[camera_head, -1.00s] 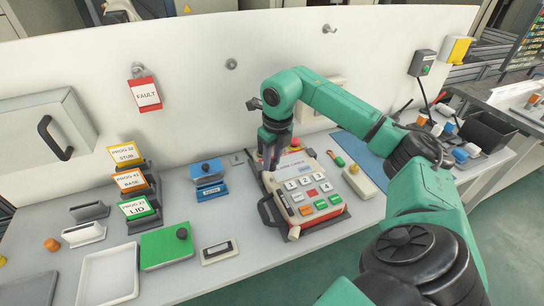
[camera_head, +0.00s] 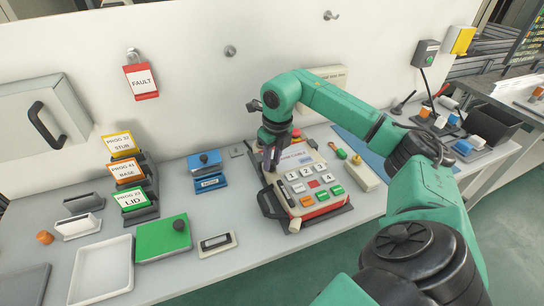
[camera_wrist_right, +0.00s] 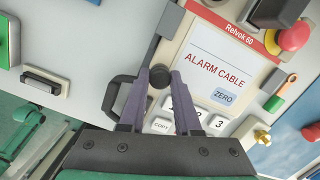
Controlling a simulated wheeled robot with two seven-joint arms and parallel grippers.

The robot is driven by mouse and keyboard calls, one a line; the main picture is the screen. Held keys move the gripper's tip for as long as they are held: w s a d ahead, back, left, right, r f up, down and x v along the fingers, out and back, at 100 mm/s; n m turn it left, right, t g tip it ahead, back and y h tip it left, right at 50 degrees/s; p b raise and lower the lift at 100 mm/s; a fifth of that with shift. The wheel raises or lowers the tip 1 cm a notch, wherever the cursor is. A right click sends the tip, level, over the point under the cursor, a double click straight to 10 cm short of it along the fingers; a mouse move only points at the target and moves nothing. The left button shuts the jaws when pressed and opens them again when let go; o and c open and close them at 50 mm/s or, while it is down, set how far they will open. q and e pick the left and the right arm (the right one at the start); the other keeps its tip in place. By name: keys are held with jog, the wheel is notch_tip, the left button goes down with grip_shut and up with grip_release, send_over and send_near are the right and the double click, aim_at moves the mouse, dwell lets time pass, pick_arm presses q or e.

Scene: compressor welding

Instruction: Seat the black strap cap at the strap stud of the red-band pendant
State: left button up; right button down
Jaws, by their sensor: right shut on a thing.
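The red-band pendant (camera_head: 322,206) lies face up on the bench, with a screen, white number keys and a black side handle. In the right wrist view its red band (camera_wrist_right: 245,27) is above the screen (camera_wrist_right: 215,75). My right gripper (camera_head: 271,166) is over the pendant's left edge, beside the screen. Its fingers are shut on a small round black piece, apparently the black strap cap (camera_wrist_right: 160,77), near a dark grey strap-like strip. Whether the cap touches the pendant cannot be told. The strap stud cannot be made out. My left gripper is out of view.
Left of the pendant are a blue block (camera_head: 206,162), a green box (camera_head: 165,241) and a white tray (camera_head: 101,272).

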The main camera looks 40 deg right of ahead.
jog(key=shift+f, duration=0.45)
jog(key=shift+f, duration=0.1)
jog(key=c, duration=0.5)
grip_release()
jog(key=shift+c, duration=0.2)
notch_tip(320, 180, up, 14)
jog(key=s+p, duration=0.1)
jog(key=s, duration=0.1)
jog(key=shift+r, duration=0.25)
